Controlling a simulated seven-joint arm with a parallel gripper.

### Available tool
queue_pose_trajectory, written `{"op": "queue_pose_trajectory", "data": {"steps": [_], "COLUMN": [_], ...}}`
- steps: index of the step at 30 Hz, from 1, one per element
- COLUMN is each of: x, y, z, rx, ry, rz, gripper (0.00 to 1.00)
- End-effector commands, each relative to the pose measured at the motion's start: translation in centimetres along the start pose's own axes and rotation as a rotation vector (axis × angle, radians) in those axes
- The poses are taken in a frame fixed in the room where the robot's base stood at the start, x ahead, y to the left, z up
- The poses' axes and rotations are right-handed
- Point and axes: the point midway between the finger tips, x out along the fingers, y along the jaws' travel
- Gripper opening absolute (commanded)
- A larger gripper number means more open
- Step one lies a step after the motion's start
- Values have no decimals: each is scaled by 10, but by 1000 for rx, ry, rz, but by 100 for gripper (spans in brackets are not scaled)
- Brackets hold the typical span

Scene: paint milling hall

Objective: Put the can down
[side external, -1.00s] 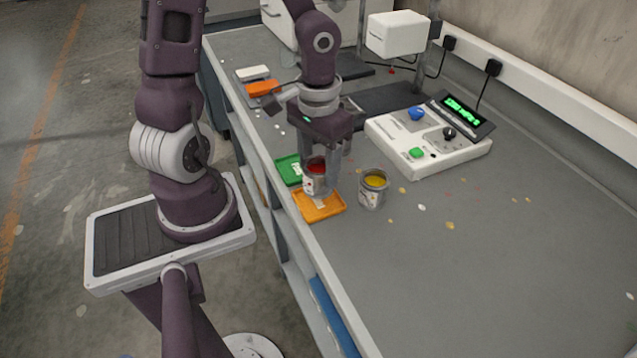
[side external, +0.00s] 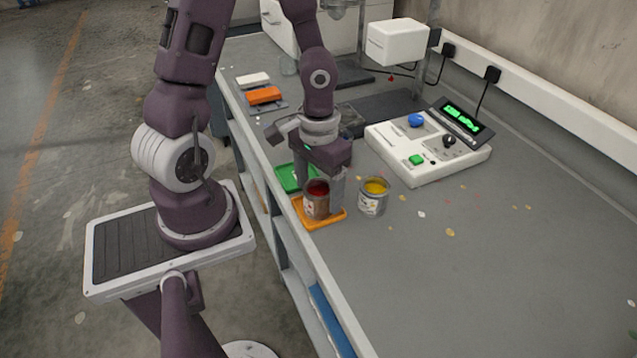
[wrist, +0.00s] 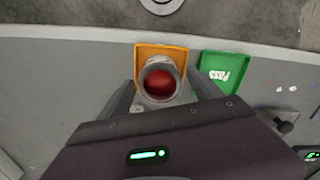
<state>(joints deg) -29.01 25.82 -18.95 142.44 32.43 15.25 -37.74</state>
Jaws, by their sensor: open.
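The can with red paint (side external: 316,203) stands upright on the orange tray (side external: 338,219), close to the bench's front edge. In the wrist view the red can (wrist: 161,82) sits over the orange tray (wrist: 180,56), between my two fingers. My gripper (side external: 322,190) is open around the can, one finger on each side. In the wrist view, my gripper (wrist: 161,88) shows narrow gaps beside the can. The can's base is partly hidden in the wrist view.
A green tray (side external: 287,178), marked "Pass" in the wrist view (wrist: 225,70), lies beside the orange one. A can of yellow paint (side external: 374,197) stands close to the right. A white control box (side external: 428,150) is further back.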

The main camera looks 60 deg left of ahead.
Motion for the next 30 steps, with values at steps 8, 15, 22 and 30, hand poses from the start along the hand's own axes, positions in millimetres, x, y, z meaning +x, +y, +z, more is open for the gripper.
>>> {"op": "queue_pose_trajectory", "data": {"steps": [8, 15, 22, 30], "x": [-45, -104, -130, -192], "y": [-2, -1, 4, 30], "z": [-2, -1, 5, 61], "rx": [-9, -5, 26, 223], "ry": [11, 8, 30, 359], "rz": [-3, -4, -30, -51], "gripper": [75, 75, 75, 75]}}
